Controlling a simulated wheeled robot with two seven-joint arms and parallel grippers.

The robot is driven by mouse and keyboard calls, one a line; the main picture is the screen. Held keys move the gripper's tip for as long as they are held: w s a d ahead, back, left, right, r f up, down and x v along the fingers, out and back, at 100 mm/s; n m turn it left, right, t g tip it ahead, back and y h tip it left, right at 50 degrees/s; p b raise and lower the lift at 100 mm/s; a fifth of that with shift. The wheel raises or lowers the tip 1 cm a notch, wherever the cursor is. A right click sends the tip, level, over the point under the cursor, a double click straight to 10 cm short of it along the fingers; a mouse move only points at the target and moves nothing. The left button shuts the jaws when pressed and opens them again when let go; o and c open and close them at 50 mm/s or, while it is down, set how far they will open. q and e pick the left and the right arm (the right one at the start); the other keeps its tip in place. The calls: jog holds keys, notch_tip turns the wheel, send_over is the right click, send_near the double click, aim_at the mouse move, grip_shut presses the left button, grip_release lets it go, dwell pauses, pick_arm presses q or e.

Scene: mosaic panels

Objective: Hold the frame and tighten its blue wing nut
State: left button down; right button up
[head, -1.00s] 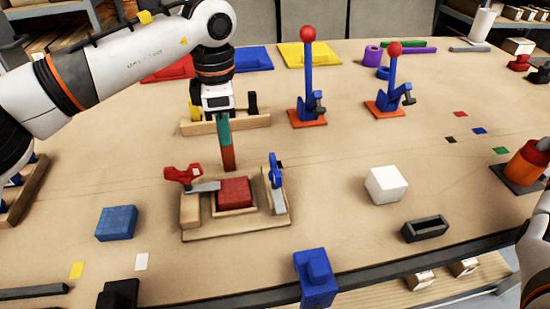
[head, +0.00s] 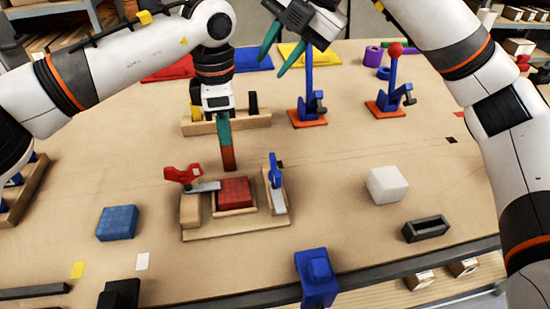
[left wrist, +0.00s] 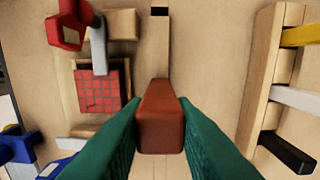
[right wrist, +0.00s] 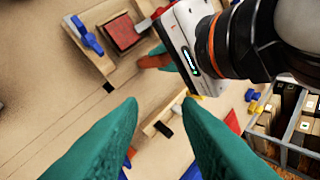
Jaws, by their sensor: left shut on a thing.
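A wooden frame (head: 250,230) holds a red tiled panel (head: 235,192). A red clamp (head: 180,175) stands on its left side. An upright blue piece (head: 275,170) with a grey plate stands on its right side; I cannot tell whether this is the wing nut. My left gripper (head: 225,143) points down, shut on an upright red-brown bar (left wrist: 160,122) just behind the frame. Whether the bar joins the frame is unclear. My right gripper (head: 271,66) is open and empty, high above the back of the table. The frame also shows in the right wrist view (right wrist: 98,68).
A wooden rack (head: 245,122) stands behind the left gripper. Two red-balled blue levers (head: 309,95) stand at the back. A blue tiled block (head: 117,223) lies left of the frame; a white block (head: 387,184) and dark tray (head: 426,228) lie right.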

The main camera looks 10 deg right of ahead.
aim_at(276, 164)
jog(key=s+a+f+n+g+h, duration=0.25)
jog(key=s+n+h, duration=0.25)
jog(key=s+n, duration=0.3)
jog(key=shift+m, duration=0.5)
jog(key=f, duration=0.8)
jog(key=s+f, duration=0.1)
jog(key=f, duration=0.3)
jog(key=shift+d, duration=0.2)
jog(key=shift+c, duration=0.5)
grip_shut()
